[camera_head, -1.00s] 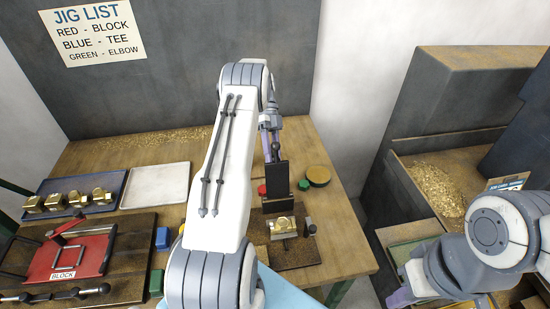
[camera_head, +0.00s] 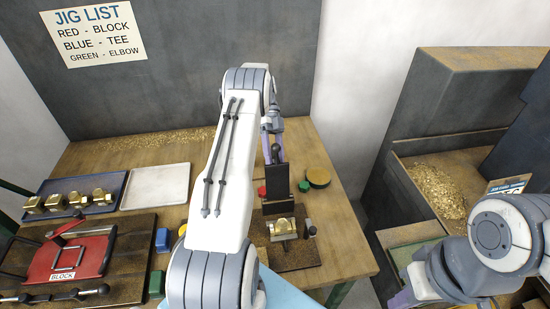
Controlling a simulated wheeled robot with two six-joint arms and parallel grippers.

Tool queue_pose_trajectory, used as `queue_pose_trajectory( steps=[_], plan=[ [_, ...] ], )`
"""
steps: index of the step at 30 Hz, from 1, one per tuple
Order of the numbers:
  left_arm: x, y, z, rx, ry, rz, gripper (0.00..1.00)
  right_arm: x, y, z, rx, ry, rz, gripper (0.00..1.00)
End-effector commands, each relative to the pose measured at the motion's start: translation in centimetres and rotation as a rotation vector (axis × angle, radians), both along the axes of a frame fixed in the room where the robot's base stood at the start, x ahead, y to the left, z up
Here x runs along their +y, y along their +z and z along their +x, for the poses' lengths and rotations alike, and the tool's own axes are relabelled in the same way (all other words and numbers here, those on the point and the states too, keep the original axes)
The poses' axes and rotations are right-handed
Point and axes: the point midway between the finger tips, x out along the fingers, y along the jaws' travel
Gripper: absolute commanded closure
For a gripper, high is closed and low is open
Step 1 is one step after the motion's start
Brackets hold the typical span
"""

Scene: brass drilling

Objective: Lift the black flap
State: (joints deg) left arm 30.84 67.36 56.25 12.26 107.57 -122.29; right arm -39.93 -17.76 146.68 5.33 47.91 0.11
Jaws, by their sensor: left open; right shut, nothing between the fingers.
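The black flap (camera_head: 277,182) stands about upright at the back of a small drilling jig, with a black knob (camera_head: 275,152) at its top. A brass part (camera_head: 282,229) sits in the jig in front of it. My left gripper (camera_head: 272,146) is open at the knob, behind the flap's top edge; its fingers are partly hidden, and I cannot tell whether they touch the knob. My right gripper (camera_head: 402,298) is shut and empty at the lower right, mostly hidden by its own arm.
A red jig (camera_head: 70,256) marked BLOCK lies at the left. A tray (camera_head: 112,184) of brass parts and an empty white tray (camera_head: 155,187) are behind it. Red, green and yellow round pieces lie near the flap. A chip bin (camera_head: 437,190) stands at the right.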

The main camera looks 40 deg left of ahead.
Motion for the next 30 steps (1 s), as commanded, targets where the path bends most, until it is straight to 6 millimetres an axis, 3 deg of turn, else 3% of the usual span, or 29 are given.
queue_pose_trajectory(
  steps=[5,11,21,30],
  plan=[
    [0.0,0.7,-0.1,0.005,-0.001,-0.002,0.31,0.0,-0.5,0.0,0.000,0.000,0.000,1.00],
    [-0.3,4.0,0.1,-0.002,-0.004,0.001,0.31,0.0,-2.5,0.0,0.000,0.001,0.000,1.00],
    [-8.2,8.6,0.0,-0.003,-0.012,0.000,0.31,0.0,-4.8,0.0,0.000,0.002,0.000,1.00],
    [-11.7,11.2,-0.1,-0.006,-0.008,0.001,0.31,0.0,-5.5,0.0,0.000,0.003,0.000,1.00]
  ],
)
